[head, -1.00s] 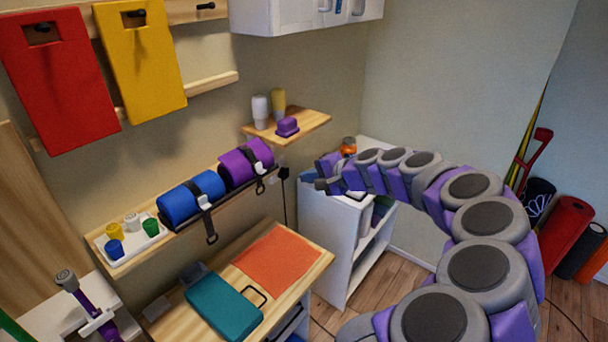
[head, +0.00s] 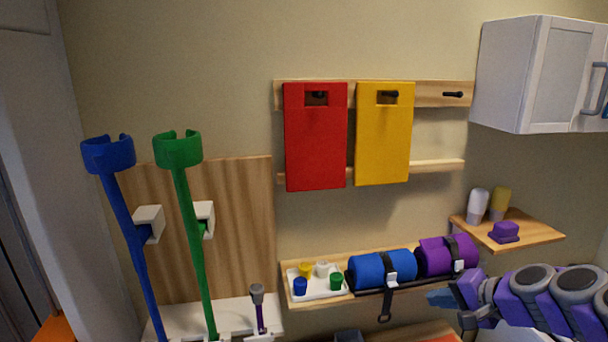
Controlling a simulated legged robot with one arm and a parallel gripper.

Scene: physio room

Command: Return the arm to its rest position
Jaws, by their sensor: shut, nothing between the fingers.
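My arm enters from the right edge of the head view as a chain of grey and purple links. My gripper (head: 446,300) is at its left end, shut and empty, pointing left. It is in front of the wall shelf, just below the purple roll (head: 434,257) in the picture. I cannot tell how far it is from the roll. The rest of the arm is cut off by the frame's right edge.
A blue roll (head: 375,269) and a tray of small coloured pieces (head: 321,292) are on the shelf. Red (head: 316,150) and yellow (head: 383,145) boards hang above. Blue (head: 129,240) and green (head: 190,240) crutches stand left. A corner shelf (head: 535,232) and white cabinet (head: 540,70) are right.

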